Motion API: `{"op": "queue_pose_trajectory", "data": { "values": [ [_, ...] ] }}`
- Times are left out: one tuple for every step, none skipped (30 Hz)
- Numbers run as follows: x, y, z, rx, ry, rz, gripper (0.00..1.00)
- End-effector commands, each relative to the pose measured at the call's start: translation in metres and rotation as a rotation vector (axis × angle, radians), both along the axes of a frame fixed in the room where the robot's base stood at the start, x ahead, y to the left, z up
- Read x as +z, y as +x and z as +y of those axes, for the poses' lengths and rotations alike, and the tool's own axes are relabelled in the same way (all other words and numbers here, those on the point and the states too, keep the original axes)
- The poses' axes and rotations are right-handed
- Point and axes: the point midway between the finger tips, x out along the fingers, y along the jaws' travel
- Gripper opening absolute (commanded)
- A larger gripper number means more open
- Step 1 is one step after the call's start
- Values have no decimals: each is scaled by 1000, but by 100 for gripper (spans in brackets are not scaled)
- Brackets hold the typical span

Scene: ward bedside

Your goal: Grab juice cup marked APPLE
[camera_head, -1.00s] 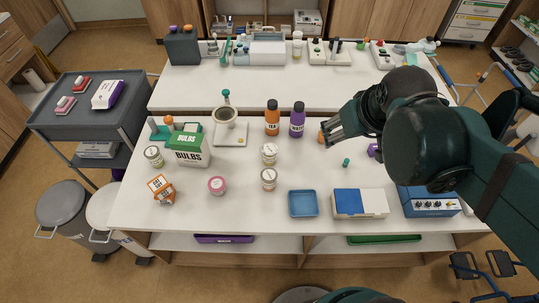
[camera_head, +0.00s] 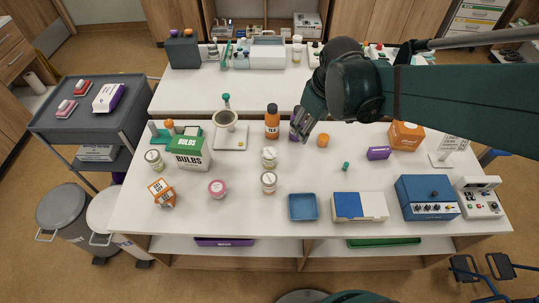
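Several small cups stand on the front table, and their lettering is too small to read, so I cannot tell which is marked APPLE. One white-lidded cup (camera_head: 269,156) stands mid-table, with another cup (camera_head: 268,182) just in front of it. A pink-lidded cup (camera_head: 217,187) is to their left, and a pale cup (camera_head: 154,160) is at the far left. My gripper (camera_head: 302,130) is above the table's back part, fingers pointing down, in front of a mostly hidden purple bottle. Whether it touches the bottle or how far its fingers are apart is unclear.
An orange bottle marked TEA (camera_head: 272,122) stands left of my gripper. A green-and-white BULBS box (camera_head: 189,152) and a tipped orange box (camera_head: 162,192) are at left. A blue tray (camera_head: 303,206) and blue machine (camera_head: 428,197) are at the front right.

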Motion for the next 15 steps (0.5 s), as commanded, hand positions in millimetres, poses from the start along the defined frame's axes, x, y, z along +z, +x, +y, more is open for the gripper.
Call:
{"op": "queue_pose_trajectory", "data": {
  "values": [
    [-4,6,5,23,-6,9,56],
    [-7,9,8,37,-11,14,56],
    [-11,12,11,56,-17,22,56],
    [-14,14,14,72,-21,29,56],
    [-16,17,17,85,-25,34,56],
    [-20,20,20,104,-30,41,56],
    [-24,23,23,119,-34,47,56],
    [-27,25,25,133,-38,54,56],
    [-31,28,29,152,-43,61,56],
    [-34,30,31,167,-48,66,56],
    [-38,32,34,181,-51,71,56],
    [-42,35,38,202,-56,80,56],
    [-45,37,41,215,-60,85,56],
    [-49,40,44,230,-63,91,56],
    [-54,42,47,249,-69,98,56]
  ]
}}
